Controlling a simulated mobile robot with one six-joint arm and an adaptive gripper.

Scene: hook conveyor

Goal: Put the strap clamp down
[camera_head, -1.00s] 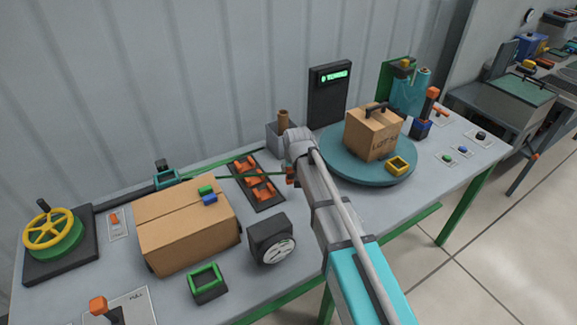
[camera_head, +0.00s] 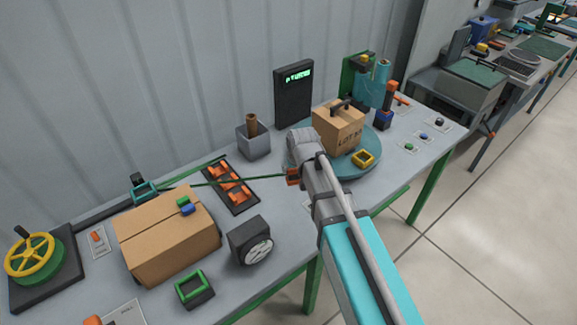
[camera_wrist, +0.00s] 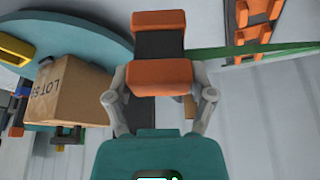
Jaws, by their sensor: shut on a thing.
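The strap clamp (camera_wrist: 162,75), orange with a black middle, sits between the fingers of my gripper (camera_wrist: 160,95) in the wrist view. The gripper is shut on it. A green strap (camera_wrist: 255,52) runs from the clamp to the right. In the head view, the clamp (camera_head: 293,176) shows as a small orange piece beside my wrist, above the bench, and my fingers are hidden by my arm. There the strap (camera_head: 250,181) runs left, across the rack of orange clamps (camera_head: 229,170), towards the far side of the cardboard box (camera_head: 168,235).
The turntable (camera_head: 350,165) carries a LOT-marked carton (camera_head: 338,127) and a yellow frame (camera_head: 363,158), close to the right of my gripper. A grey holder (camera_head: 253,145) stands behind.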

